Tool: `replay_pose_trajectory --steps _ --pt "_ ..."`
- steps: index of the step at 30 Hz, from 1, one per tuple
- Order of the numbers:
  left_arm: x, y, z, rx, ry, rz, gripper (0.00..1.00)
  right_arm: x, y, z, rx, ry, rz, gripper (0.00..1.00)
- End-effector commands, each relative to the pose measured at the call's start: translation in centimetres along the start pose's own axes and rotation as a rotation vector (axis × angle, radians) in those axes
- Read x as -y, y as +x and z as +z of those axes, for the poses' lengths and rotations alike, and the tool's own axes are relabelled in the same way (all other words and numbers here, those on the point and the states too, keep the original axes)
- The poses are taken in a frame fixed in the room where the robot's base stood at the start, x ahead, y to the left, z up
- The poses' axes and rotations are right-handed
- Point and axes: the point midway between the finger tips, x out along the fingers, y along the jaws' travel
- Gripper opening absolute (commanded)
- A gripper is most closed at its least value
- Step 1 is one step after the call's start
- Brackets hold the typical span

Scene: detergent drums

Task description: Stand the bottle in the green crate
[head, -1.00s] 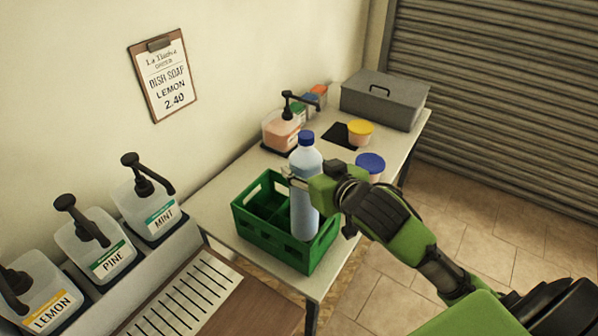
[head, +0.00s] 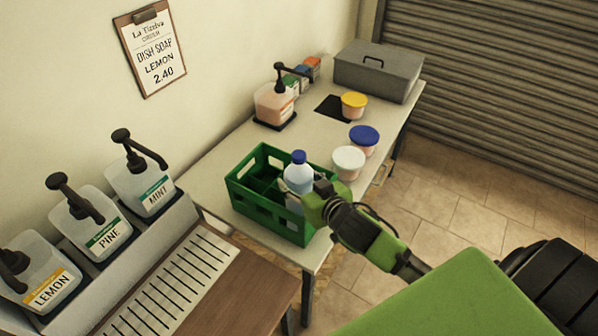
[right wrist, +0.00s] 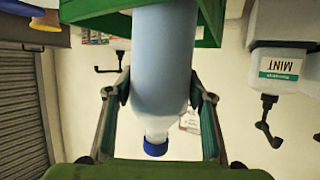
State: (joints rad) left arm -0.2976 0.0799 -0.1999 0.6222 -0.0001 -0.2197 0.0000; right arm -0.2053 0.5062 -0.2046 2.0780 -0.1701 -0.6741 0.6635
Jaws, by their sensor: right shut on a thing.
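The pale blue bottle (head: 299,176) with a blue cap stands upright in the green crate (head: 268,217), in its right part. The crate's front wall hides its lower part, so I cannot tell if its base touches the crate floor. My right gripper (head: 308,198) is shut on the bottle's upper body from the right. The right wrist view is upside down: the bottle (right wrist: 162,70) is between the two fingers, cap downward in the picture, with the crate (right wrist: 208,22) at the top. My left gripper is not in view.
Tubs with white (head: 349,159), blue (head: 364,136) and yellow (head: 354,102) lids stand behind the crate. A pump dispenser (head: 274,102) and a grey box (head: 378,70) are farther back. Labelled soap dispensers (head: 140,185) line the left. The table's right edge is close to the crate.

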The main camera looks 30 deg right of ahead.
Motion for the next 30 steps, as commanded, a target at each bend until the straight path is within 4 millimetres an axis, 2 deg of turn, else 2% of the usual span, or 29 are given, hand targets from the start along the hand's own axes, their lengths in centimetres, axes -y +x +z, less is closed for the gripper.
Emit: replay_pose_trajectory --steps 6,7,8,21,26,30 --pt "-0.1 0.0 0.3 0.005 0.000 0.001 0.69 0.0 0.0 -0.5 -0.011 -0.001 -0.002 0.00" --pt "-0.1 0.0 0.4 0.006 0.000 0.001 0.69 0.0 0.0 0.1 0.000 0.000 0.000 0.57" --pt "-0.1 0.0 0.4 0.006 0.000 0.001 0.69 0.0 0.0 0.0 0.000 0.000 0.000 0.65" --pt "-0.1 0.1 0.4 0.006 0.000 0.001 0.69 0.0 -0.4 0.0 -0.001 0.000 0.000 0.66" --pt "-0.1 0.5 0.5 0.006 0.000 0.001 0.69 0.0 -2.5 0.2 0.001 -0.001 -0.001 0.66" --pt "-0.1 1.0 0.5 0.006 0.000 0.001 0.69 0.0 -5.3 0.3 0.001 0.000 -0.001 0.66"
